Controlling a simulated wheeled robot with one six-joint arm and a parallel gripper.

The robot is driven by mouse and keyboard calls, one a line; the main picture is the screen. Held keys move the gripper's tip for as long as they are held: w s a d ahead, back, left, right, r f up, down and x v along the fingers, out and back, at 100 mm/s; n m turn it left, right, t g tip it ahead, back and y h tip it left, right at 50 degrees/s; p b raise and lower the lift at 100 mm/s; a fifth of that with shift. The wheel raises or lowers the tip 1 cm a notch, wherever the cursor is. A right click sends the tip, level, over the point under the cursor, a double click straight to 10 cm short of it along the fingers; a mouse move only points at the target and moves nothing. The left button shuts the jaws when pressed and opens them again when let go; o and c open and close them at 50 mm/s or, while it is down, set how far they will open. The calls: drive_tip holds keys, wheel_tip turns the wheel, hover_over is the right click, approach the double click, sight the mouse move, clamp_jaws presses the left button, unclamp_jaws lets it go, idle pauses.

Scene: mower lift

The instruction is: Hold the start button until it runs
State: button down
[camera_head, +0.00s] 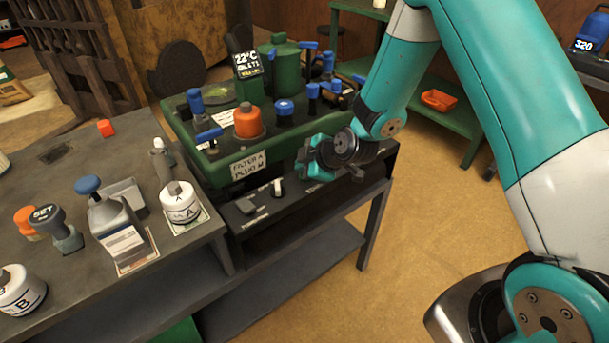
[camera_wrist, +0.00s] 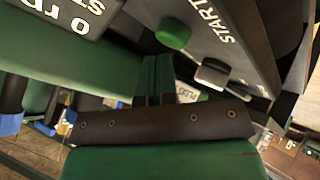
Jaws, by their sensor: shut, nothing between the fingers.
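The start button is a round green button (camera_wrist: 173,33) beside the word START on a dark panel (camera_wrist: 225,50) in the wrist view. I cannot make the button out in the head view, where my gripper may cover it. My gripper (camera_head: 312,168) is at the right front of the green machine (camera_head: 220,165), above the dark front ledge. In the wrist view my gripper (camera_wrist: 158,75) is shut and empty, with its tips below and left of the button in the picture. I cannot tell whether they touch the panel. A display (camera_wrist: 75,15), partly cut off, shows "0" and part of "rpm".
A pale lever (camera_wrist: 210,75) stands beside the button on the panel. Blue-topped valves (camera_head: 284,107) and an orange knob (camera_head: 248,120) rise from the machine. A grey bench (camera_head: 60,160) with jars and stamps stands at left. Open floor (camera_head: 440,220) lies at right.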

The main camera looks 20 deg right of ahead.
drive_tip(key=shift+f+b, duration=0.5)
drive_tip(key=shift+b, duration=0.05)
idle(0.4)
drive_tip(key=shift+r, duration=0.1)
idle(0.6)
drive_tip(key=shift+r+p, duration=0.5)
drive_tip(key=shift+r, duration=0.35)
drive_tip(key=shift+r+p, duration=1.6)
drive_tip(key=shift+r, duration=0.95)
